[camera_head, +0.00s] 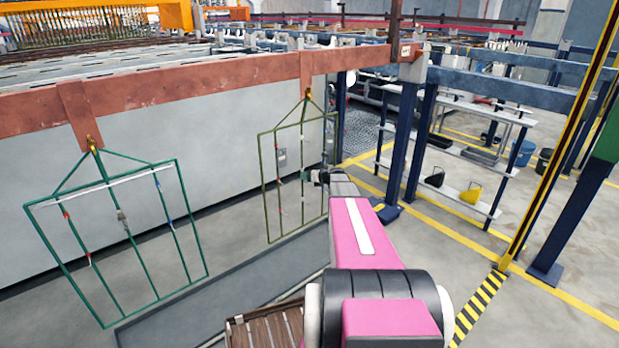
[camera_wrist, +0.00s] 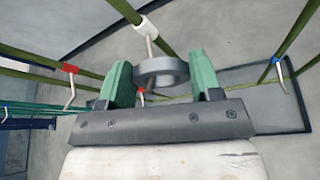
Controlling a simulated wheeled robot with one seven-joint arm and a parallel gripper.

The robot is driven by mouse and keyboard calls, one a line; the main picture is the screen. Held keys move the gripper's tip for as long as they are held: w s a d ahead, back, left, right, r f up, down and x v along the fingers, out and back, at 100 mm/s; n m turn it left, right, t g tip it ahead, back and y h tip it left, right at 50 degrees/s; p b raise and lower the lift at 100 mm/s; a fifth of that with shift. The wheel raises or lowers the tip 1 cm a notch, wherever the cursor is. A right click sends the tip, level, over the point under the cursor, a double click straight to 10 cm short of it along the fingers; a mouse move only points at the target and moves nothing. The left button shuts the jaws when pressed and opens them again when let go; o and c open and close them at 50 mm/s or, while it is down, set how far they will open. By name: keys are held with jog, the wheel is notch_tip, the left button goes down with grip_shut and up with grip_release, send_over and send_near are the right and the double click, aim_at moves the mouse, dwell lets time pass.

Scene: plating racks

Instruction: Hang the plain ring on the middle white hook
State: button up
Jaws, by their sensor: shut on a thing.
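The plain grey ring (camera_wrist: 163,74) is held between the green fingers of my gripper (camera_wrist: 160,66) in the wrist view. The middle white hook (camera_wrist: 147,27) has a white collar on an olive rod, and its thin wire comes down to the ring's upper edge. I cannot tell whether the wire passes through the ring or stays beside it. In the head view my gripper (camera_head: 318,177) is at the right part of the olive-green hanging rack (camera_head: 265,190). The ring is too small to make out there.
In the wrist view, red-collared hooks (camera_wrist: 70,72) are at left and behind the ring, and a blue-collared hook (camera_wrist: 277,62) is at right. A second, dark green rack (camera_head: 190,220) hangs at left in the head view. Both racks hang from a rusty beam (camera_head: 200,85).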

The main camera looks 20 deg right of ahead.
jog(key=shift+f, duration=0.1)
jog(key=o, duration=1.1)
